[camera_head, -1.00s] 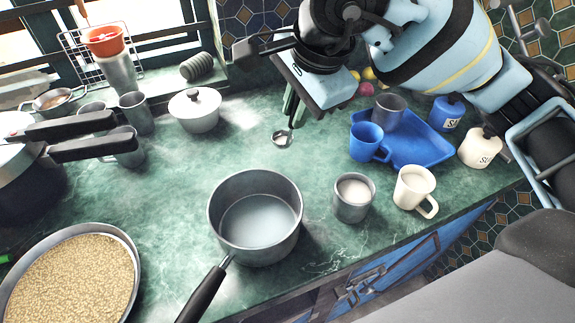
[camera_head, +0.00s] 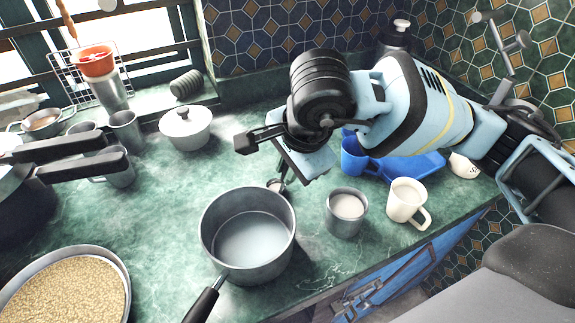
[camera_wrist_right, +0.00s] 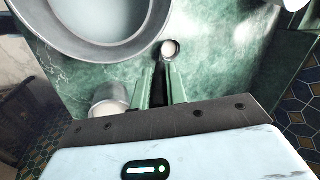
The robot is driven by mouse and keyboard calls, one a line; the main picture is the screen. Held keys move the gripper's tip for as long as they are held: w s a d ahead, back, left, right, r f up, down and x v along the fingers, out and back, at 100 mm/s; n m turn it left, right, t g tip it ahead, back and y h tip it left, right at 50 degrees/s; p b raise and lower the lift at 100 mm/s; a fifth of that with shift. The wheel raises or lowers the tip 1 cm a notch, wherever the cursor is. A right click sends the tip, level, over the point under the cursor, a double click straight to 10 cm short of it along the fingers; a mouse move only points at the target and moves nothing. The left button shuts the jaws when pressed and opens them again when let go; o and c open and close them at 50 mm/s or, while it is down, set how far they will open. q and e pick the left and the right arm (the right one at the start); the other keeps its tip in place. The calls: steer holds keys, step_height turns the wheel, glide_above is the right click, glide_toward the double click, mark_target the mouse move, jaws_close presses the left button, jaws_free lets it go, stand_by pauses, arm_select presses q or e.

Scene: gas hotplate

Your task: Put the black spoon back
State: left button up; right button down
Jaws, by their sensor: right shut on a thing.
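My right gripper (camera_head: 285,178) is shut on the black spoon and points down over the counter, between the saucepan and the blue tray. The spoon's round bowl (camera_head: 276,185) shows just behind the saucepan's far right rim; the arm hides most of its handle. In the right wrist view the bowl (camera_wrist_right: 170,49) sticks out beyond the fingers (camera_wrist_right: 160,88), beside the saucepan (camera_wrist_right: 100,40) and apart from its wall. Its inside looks pale. The dark handle runs between the fingers.
The grey saucepan (camera_head: 248,238) stands in front, with a grey cup (camera_head: 346,213) and a cream mug (camera_head: 407,204) to its right. A blue mug (camera_head: 357,160) and blue tray (camera_head: 425,165) lie behind, partly hidden. A white lidded pot (camera_head: 185,128) stands back left. The counter's left middle is clear.

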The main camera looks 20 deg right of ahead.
steer(key=shift+f, duration=0.15)
steer(key=c, duration=1.4)
jaws_free()
steer(key=shift+r, duration=0.45)
steer(key=a+v, duration=0.1)
steer(key=v, duration=1)
steer(key=shift+s+d+r+p, duration=0.25)
steer(key=shift+d+p, duration=0.1)
steer(key=shift+d, duration=0.1)
steer(key=shift+f, duration=0.1)
